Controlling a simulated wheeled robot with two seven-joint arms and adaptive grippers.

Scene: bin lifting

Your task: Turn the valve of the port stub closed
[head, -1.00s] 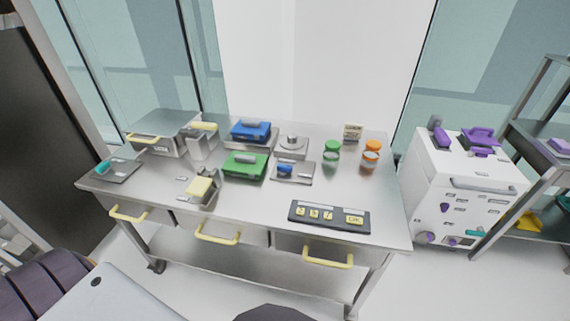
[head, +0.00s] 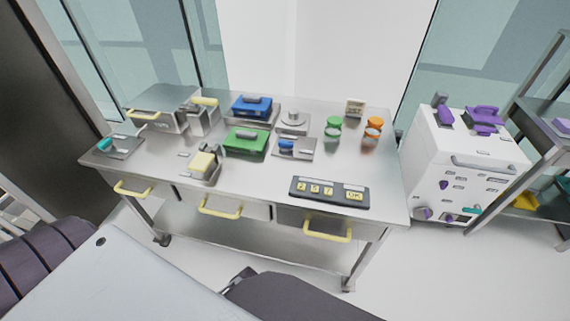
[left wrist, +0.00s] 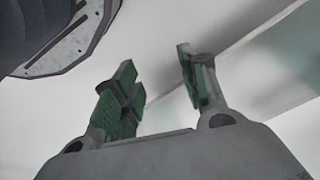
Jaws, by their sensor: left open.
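I cannot tell for sure which fitting is the port stub. A small plate with a blue handle (head: 286,145) lies in the middle of the table. Another plate with a teal handle (head: 105,144) lies at the table's left end. A small teal handle (head: 470,210) also shows low on the front of the white cabinet (head: 455,165) at right. My left gripper (left wrist: 163,85) is open and empty in the left wrist view, its green-padded fingers apart, with none of these fittings near it. My right gripper is not in view.
The steel table (head: 240,185) carries a green box (head: 246,141), a blue box (head: 252,107), green-lidded (head: 333,126) and orange-lidded (head: 373,128) jars and a keypad (head: 330,191). Yellow drawer handles (head: 327,232) stick out in front. A shelf rack (head: 510,130) stands at far right.

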